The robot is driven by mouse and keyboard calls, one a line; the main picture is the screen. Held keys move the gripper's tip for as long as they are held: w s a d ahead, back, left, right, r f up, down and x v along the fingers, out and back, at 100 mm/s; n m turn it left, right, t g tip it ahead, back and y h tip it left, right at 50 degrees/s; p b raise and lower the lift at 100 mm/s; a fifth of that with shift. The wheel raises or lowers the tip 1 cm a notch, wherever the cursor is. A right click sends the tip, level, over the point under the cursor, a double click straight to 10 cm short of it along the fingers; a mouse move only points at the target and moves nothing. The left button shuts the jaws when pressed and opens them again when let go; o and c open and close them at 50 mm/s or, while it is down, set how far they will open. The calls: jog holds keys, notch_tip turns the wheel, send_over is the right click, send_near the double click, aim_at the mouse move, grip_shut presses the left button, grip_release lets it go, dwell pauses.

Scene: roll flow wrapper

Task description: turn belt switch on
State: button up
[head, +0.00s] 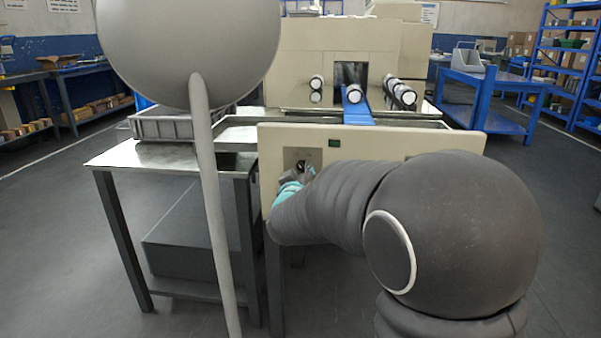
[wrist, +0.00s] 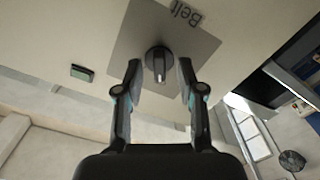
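The belt switch is a dark round knob (wrist: 158,61) with a pale pointer mark, on a grey plate (wrist: 125,45) lettered "Belt". In the wrist view the mark points toward the bottom of the picture. In the head view the knob (head: 302,165) is small, on the cream panel (head: 390,143), just beyond my gripper. My gripper (wrist: 159,72) is open, one finger on each side of the knob in the picture. I cannot tell whether the fingertips touch it. My gripper (head: 297,181) is partly hidden by my arm in the head view.
A small green indicator (head: 334,143) sits on the panel near the plate; it also shows in the wrist view (wrist: 82,72). A metal table (head: 128,157) with a grey crate (head: 170,126) stands left. A blue belt (head: 357,113) runs behind the panel. Blue workbench (head: 480,85) stands back right.

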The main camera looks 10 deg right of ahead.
jog(key=shift+w+d, duration=0.15)
jog(key=shift+w, duration=0.2)
grip_shut()
